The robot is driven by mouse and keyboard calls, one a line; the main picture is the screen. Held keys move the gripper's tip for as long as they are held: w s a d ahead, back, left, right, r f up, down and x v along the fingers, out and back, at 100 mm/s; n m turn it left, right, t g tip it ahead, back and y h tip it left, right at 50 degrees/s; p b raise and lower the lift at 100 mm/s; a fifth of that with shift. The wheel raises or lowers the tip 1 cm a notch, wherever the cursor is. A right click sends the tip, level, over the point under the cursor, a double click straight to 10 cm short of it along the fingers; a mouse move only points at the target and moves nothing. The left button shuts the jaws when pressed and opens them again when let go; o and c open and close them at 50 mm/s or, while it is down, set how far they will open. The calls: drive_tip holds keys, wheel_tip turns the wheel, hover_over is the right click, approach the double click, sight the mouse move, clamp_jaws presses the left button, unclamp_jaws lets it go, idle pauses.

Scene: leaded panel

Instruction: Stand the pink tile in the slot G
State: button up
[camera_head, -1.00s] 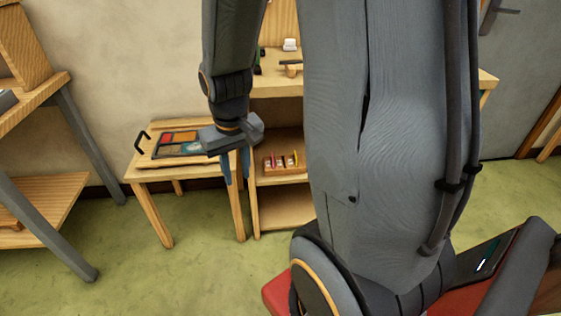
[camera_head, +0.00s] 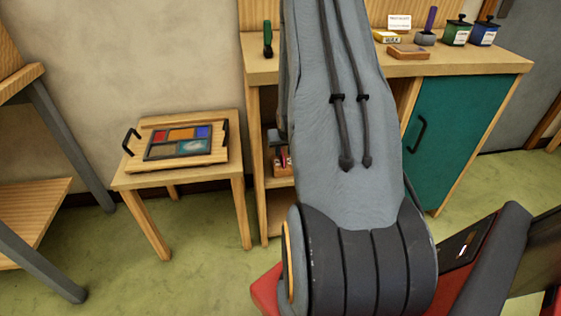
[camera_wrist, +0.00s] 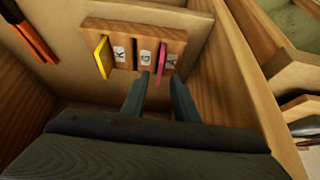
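A small wooden rack (camera_wrist: 170,40) stands in a shelf compartment in the wrist view, with white lettered labels. The pink tile (camera_wrist: 161,58) stands upright in it, between the label that reads as G (camera_wrist: 146,57) and the one to its right. A yellow tile (camera_wrist: 102,57) stands at the rack's left end, and a dark empty slot (camera_wrist: 133,54) lies left of the G label. My gripper (camera_wrist: 159,77) is open, its fingertips just short of the pink tile, one to each side in the picture. In the head view my arm hides the gripper and most of the rack (camera_head: 281,163).
Wooden compartment walls stand close on both sides in the wrist view. An orange-and-black object (camera_wrist: 32,36) is at upper left. A low table (camera_head: 128,180) bears a tray with a coloured panel (camera_head: 180,143). The cabinet top (camera_head: 465,62) holds jars and small items.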

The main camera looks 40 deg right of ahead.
sight(283, 160)
drive_tip(key=x, duration=0.5)
drive_tip(key=shift+w+d+f, duration=0.2)
drive_tip(key=shift+w+d, duration=0.05)
drive_tip(key=shift+d, duration=0.05)
clamp_jaws()
